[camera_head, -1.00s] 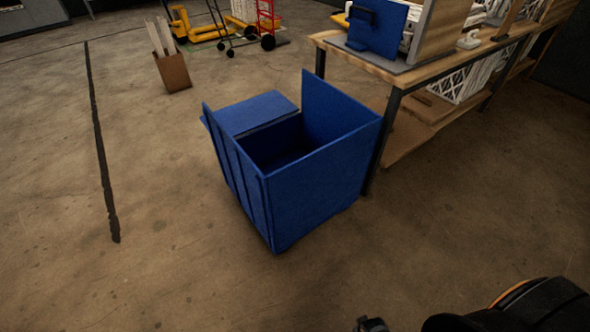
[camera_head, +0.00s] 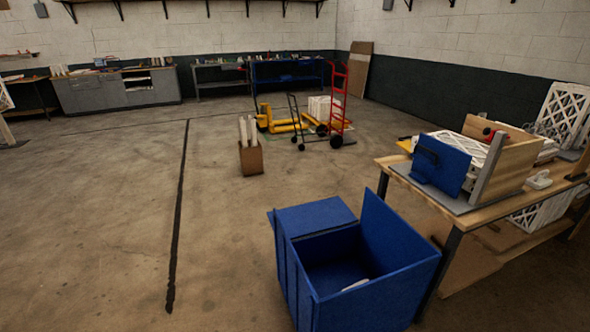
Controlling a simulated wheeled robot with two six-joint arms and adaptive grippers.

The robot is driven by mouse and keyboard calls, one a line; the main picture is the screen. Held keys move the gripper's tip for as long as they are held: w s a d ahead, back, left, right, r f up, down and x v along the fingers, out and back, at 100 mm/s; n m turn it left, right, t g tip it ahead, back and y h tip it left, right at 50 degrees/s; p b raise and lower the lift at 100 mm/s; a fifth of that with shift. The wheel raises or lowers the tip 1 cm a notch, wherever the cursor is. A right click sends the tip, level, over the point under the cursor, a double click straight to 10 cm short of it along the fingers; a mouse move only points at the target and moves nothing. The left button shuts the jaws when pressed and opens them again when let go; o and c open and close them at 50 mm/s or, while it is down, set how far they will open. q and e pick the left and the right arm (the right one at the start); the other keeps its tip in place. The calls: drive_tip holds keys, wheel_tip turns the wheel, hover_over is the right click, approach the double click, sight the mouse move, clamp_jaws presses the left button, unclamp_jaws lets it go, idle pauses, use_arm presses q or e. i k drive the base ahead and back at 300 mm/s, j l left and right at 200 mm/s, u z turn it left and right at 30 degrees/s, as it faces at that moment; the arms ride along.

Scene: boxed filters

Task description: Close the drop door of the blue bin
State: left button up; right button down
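The blue bin (camera_head: 380,292) stands on the concrete floor at the lower right of the head view, beside the wooden workbench. Its drop door (camera_head: 314,216) is folded outward on the far side and lies about level, leaving that side of the bin open at the top. The other walls stand upright. A small white item (camera_head: 356,284) lies inside the bin; most of the inside is dark. Neither of my grippers shows in the head view.
The workbench (camera_head: 462,217) stands close at the bin's right, with filters and a blue fixture (camera_head: 440,166) on it. A brown box (camera_head: 251,158), a yellow pallet jack (camera_head: 283,125) and a red hand truck (camera_head: 337,100) stand farther back. The floor to the left is clear.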

sight(309, 219)
drive_tip(key=i+j+u, duration=0.15)
drive_tip(key=i+j, duration=0.25)
drive_tip(key=i+j+u, duration=0.1)
drive_tip(key=i+j, duration=0.3)
drive_tip(key=i+j+u, duration=0.15)
drive_tip(key=i+j, duration=0.15)
drive_tip(key=i, duration=0.15)
drive_tip(key=i+j+u, duration=0.1)
drive_tip(key=i+j, duration=0.2)
drive_tip(key=i, duration=0.2)
drive_tip(key=i+j+u, duration=0.15)
drive_tip(key=i, duration=0.3)
drive_tip(key=i+z, duration=0.2)
drive_tip(key=i, duration=0.2)
drive_tip(key=i+j+z, duration=0.1)
drive_tip(key=i+z, duration=0.15)
drive_tip(key=i, duration=0.2)
drive_tip(key=i+j+z, duration=0.2)
drive_tip(key=i, duration=0.2)
drive_tip(key=i+j+z, duration=0.2)
drive_tip(key=i, duration=0.2)
drive_tip(key=i+z, duration=0.45)
drive_tip(key=i+j+z, duration=0.2)
drive_tip(key=z, duration=0.2)
drive_tip(key=i+j+z, duration=0.25)
drive_tip(key=z, duration=0.2)
drive_tip(key=i+j+z, duration=0.3)
drive_tip(key=z, duration=0.15)
drive_tip(key=j, duration=0.1)
